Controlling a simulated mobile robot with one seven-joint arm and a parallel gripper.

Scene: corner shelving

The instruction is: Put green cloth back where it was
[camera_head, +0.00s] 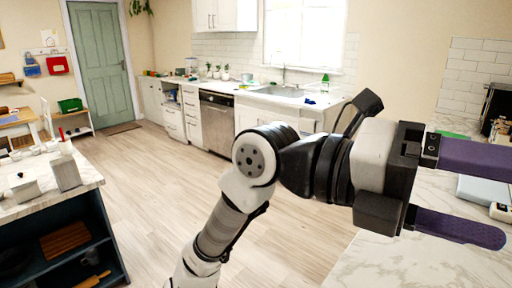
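A small flat green patch (455,134), possibly the green cloth, lies on the right-hand marble counter, partly hidden behind my gripper. Its full shape cannot be told. My gripper (488,200) reaches over this counter at the right edge of the view. Its two purple fingers are spread well apart, with the upper one cut off by the picture edge. No held object shows between them.
A pale blue object (483,190) and a small white item (501,212) lie on the right counter (400,262) beyond the fingers. A dark appliance (497,108) stands behind. A marble-topped island (88,178) is at left. The wooden floor (165,200) between is clear.

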